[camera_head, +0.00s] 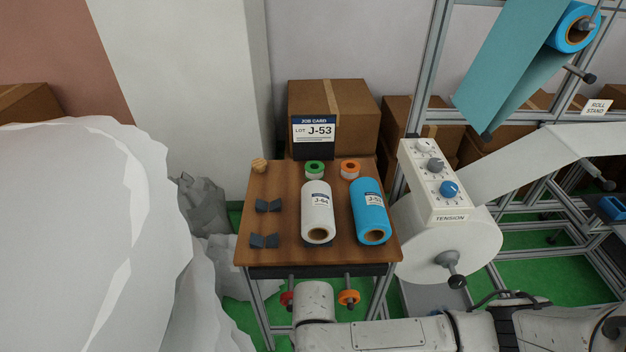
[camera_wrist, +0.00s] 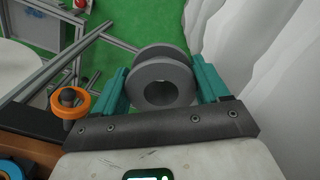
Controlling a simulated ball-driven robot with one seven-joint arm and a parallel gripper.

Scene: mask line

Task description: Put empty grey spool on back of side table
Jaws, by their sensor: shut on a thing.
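In the wrist view my gripper (camera_wrist: 160,88) is shut on the empty grey spool (camera_wrist: 150,54), which sits between the two teal fingers with its round hole facing the camera. Green floor shows beyond it. In the head view the arm reaches across the lower edge, and the gripper and spool are hidden from sight. The wooden side table (camera_head: 285,218) stands in the middle. At its back are a small wooden knob-like piece (camera_head: 259,166), a green tape roll (camera_head: 315,169) and an orange tape roll (camera_head: 350,169).
A white roll (camera_head: 317,212) and a blue roll (camera_head: 370,212) lie on the table's right half. Dark cradles (camera_head: 268,206) sit at left. A job card (camera_head: 314,132) stands behind. Machine frames and the tension box (camera_head: 437,185) are right; a white bulky sack (camera_head: 80,240) is left.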

